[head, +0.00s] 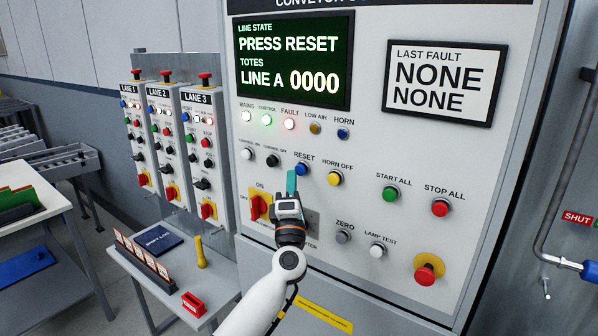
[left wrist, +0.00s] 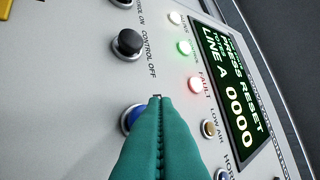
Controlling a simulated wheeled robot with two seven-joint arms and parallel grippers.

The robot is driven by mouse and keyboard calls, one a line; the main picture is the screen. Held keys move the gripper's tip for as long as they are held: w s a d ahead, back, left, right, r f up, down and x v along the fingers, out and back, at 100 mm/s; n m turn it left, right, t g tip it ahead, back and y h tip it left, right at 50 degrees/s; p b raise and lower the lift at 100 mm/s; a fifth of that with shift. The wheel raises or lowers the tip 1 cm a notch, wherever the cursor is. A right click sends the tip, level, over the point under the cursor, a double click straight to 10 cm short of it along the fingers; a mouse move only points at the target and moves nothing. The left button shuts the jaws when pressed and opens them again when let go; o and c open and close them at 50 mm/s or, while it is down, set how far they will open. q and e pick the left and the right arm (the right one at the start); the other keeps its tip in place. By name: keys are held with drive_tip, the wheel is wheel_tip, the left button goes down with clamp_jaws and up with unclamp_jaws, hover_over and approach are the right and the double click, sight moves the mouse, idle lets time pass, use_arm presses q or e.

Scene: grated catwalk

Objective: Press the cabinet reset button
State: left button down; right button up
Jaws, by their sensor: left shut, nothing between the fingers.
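The blue reset button (head: 302,169) sits on the grey cabinet (head: 400,155) under the label RESET. My left gripper (head: 291,178) is shut and empty, with its teal fingertips just left of the button in the head view. In the left wrist view the shut fingers (left wrist: 158,105) cover much of a blue button (left wrist: 131,117), whose left edge still shows. I cannot tell whether the fingertips touch it. The green screen (head: 294,62) reads PRESS RESET, LINE A 0000. The fault lamp (head: 289,124) glows red. My right gripper is not in view.
The black control off button (head: 272,160) is to the left and the yellow horn off button (head: 334,178) to the right. A red emergency knob (head: 428,270) is lower right. A small table (head: 185,285) with a yellow-handled item (head: 201,252) stands at lower left.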

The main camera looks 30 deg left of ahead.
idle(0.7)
use_arm(q)
drive_tip(key=shift+w, duration=0.45)
drive_tip(key=shift+w+d+b, duration=0.1)
drive_tip(key=shift+w+b, duration=0.25)
drive_tip(key=shift+w, duration=0.4)
idle(0.8)
drive_tip(key=shift+s+p, duration=0.75)
drive_tip(key=shift+s, duration=0.45)
drive_tip(key=s+p, duration=0.1)
drive_tip(key=s, duration=0.2)
drive_tip(key=s+p, duration=0.1)
drive_tip(key=s, duration=0.1)
drive_tip(key=shift+a+p, duration=0.3)
